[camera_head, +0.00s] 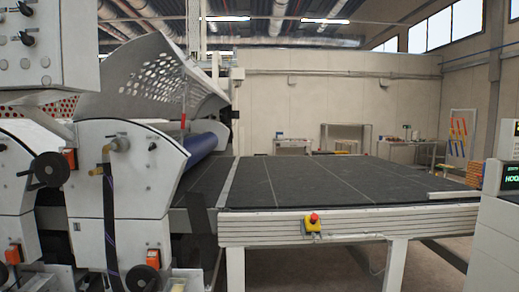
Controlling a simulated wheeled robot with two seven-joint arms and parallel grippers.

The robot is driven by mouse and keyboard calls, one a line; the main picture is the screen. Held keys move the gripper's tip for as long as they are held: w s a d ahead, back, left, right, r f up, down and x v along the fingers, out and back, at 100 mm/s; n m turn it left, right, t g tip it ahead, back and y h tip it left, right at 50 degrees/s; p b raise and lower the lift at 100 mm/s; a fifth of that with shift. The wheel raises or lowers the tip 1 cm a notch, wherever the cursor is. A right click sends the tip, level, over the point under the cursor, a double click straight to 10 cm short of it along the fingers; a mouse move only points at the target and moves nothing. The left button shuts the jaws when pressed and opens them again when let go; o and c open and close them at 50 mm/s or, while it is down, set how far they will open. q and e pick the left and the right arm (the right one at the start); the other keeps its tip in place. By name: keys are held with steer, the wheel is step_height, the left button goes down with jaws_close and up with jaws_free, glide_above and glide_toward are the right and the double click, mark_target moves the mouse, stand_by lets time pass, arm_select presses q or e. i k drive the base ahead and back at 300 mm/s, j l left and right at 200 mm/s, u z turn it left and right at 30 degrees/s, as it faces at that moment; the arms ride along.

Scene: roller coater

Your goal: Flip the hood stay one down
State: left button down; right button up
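A grey perforated hood (140,78) stands raised and tilted over the roller coater (125,168) on the left. A thin upright rod with a red part (183,108) shows at the hood's right side, above the machine's end housing; it may be the hood stay, but it is too small to tell for sure. Its lower end is not clear. A blue roller (203,143) lies under the hood. Neither of my grippers is in view.
A dark conveyor table (310,182) extends to the right, its top mostly bare. A red emergency button on a yellow box (313,222) is on its front rail. A control box (45,45) overhangs at upper left. A console with a lit display (508,178) stands at the right edge.

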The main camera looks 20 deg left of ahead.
mark_target(183, 115)
steer(key=i+u, duration=0.15)
steer(key=i, duration=0.35)
steer(key=i+l+u, duration=0.2)
steer(key=i, duration=0.3)
steer(key=i+l+u, duration=0.15)
steer(key=i, duration=0.35)
steer(key=i+l+u, duration=0.2)
steer(key=i, duration=0.3)
steer(key=i+l+u, duration=0.5)
steer(key=i+l, duration=0.2)
steer(key=l, duration=0.1)
